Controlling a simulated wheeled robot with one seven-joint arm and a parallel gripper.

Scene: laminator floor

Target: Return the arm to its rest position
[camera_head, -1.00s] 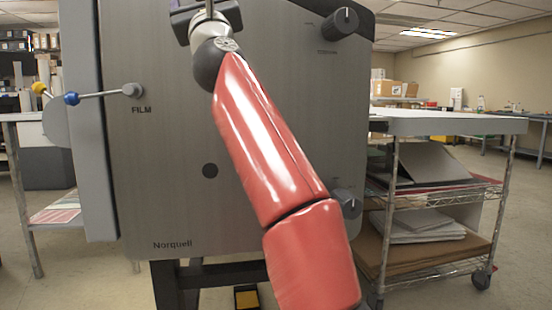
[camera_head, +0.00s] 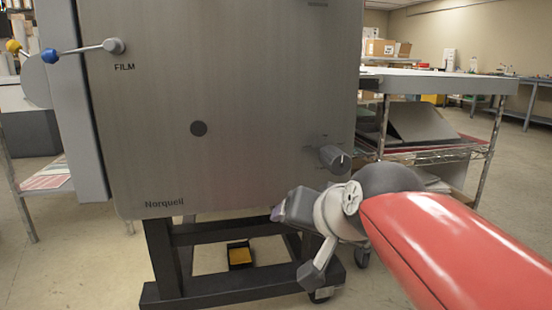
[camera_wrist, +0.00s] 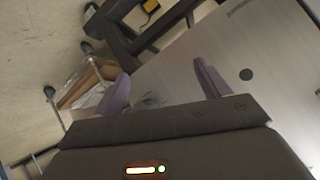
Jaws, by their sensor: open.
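My gripper (camera_wrist: 163,92) shows in the wrist view with its two purple-grey fingers apart and nothing between them. In the head view my gripper (camera_head: 279,213) is low, in front of the lower right part of the laminator, beside its lower right knob; its fingers are hard to make out there. My red arm comes in from the lower right. The grey laminator panel (camera_head: 230,100), marked Norquell, fills the middle of the head view and also shows tilted at the right of the wrist view (camera_wrist: 215,70).
A lever with a blue ball (camera_head: 50,56) sticks out at the FILM mark. The lower right knob (camera_head: 330,158) is close to my wrist. A black stand (camera_head: 170,270) carries the laminator, with a yellow pedal (camera_head: 240,256) beneath. A wire-shelf cart (camera_head: 440,82) stands at the right.

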